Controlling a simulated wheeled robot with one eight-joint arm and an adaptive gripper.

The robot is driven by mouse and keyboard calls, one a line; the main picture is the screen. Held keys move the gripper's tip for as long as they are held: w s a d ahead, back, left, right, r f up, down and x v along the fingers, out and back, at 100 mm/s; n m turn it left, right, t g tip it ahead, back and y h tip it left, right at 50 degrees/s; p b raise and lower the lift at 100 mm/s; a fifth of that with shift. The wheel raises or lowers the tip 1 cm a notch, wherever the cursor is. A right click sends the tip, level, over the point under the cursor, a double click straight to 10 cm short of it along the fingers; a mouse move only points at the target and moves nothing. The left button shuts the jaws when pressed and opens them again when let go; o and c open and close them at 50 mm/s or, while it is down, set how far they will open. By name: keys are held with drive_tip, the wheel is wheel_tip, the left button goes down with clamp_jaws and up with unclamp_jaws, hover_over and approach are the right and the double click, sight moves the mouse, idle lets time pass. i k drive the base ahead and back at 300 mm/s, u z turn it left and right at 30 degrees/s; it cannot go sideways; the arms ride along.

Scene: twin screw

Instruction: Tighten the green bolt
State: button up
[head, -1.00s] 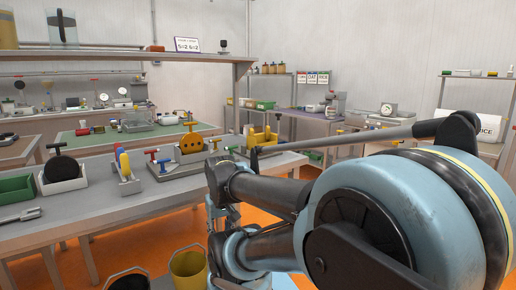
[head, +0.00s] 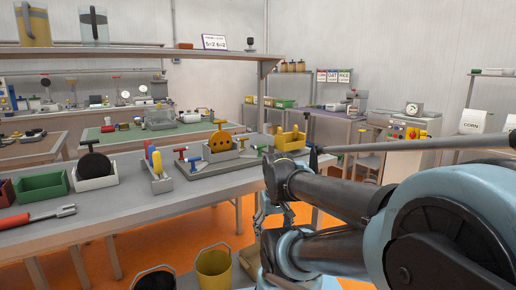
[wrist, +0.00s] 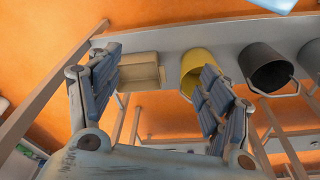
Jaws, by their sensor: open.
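On the grey workbench in the head view, a grey fixture (head: 203,170) carries small T-handled pieces and an orange-yellow disc (head: 220,142). My gripper (head: 272,208) hangs below my arm, off the front edge of the bench and apart from the fixture. In the wrist view my gripper (wrist: 158,92) is open, its two fingers wide apart with nothing between them. The fixture does not clearly show there.
A green bin (head: 45,187), a white bin (head: 97,178) and a red-handled tool (head: 28,220) occupy the bench's left. A shelf (head: 130,54) spans above.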

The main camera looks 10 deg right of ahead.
sight(260, 147)
drive_tip(key=u, duration=0.5)
drive_tip(key=k, duration=1.3)
drive_tip(key=z, duration=0.3)
drive_tip(key=i, duration=1)
drive_tip(key=z, duration=0.05)
